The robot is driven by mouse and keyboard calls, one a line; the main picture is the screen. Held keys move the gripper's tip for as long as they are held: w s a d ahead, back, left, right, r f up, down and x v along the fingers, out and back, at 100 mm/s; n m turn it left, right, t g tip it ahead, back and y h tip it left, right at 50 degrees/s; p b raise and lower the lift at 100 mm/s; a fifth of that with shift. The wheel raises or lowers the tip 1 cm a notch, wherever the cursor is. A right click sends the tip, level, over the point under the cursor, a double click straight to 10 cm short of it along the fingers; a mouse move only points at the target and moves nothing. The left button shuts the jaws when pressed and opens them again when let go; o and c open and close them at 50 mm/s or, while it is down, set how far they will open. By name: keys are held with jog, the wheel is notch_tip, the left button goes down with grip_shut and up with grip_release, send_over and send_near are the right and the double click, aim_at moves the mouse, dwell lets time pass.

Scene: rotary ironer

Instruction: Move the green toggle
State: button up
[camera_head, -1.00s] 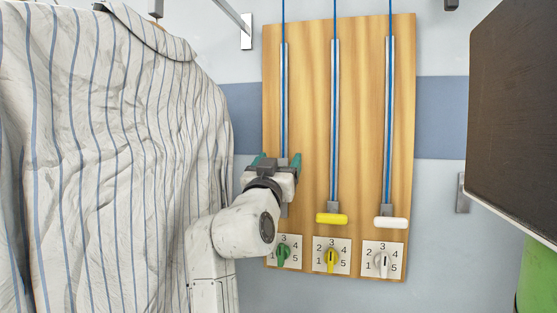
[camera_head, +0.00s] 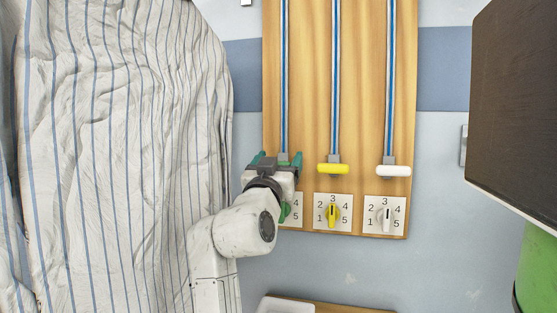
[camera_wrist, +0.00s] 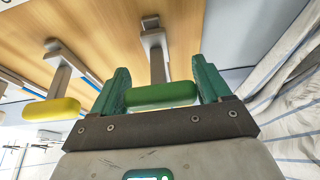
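In the wrist view a green toggle handle (camera_wrist: 160,95), a rounded bar on a grey stem, lies crosswise between the two teal fingers of my gripper (camera_wrist: 160,80). One finger is at each end of the bar; I cannot tell whether they touch it. The fingers are spread wide. In the head view my gripper (camera_head: 277,158) is in front of the lower end of the left blue cord and hides the green handle. A green dial knob (camera_head: 285,212) shows partly just below the gripper, its number plate mostly hidden.
On the wooden board (camera_head: 309,80), a yellow handle (camera_head: 333,169) and a white handle (camera_head: 394,171) hang to the right, above yellow (camera_head: 333,215) and white (camera_head: 387,218) dials. Striped cloth (camera_head: 130,150) fills the left. A dark panel (camera_head: 515,90) stands at right.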

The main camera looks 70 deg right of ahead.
jog(key=shift+o, duration=1.4)
jog(key=shift+r, duration=0.1)
jog(key=shift+a, duration=0.1)
jog(key=b+v, duration=0.1)
jog(key=v, duration=0.9)
jog(key=shift+a+f, duration=0.2)
jog(key=shift+a, duration=0.15)
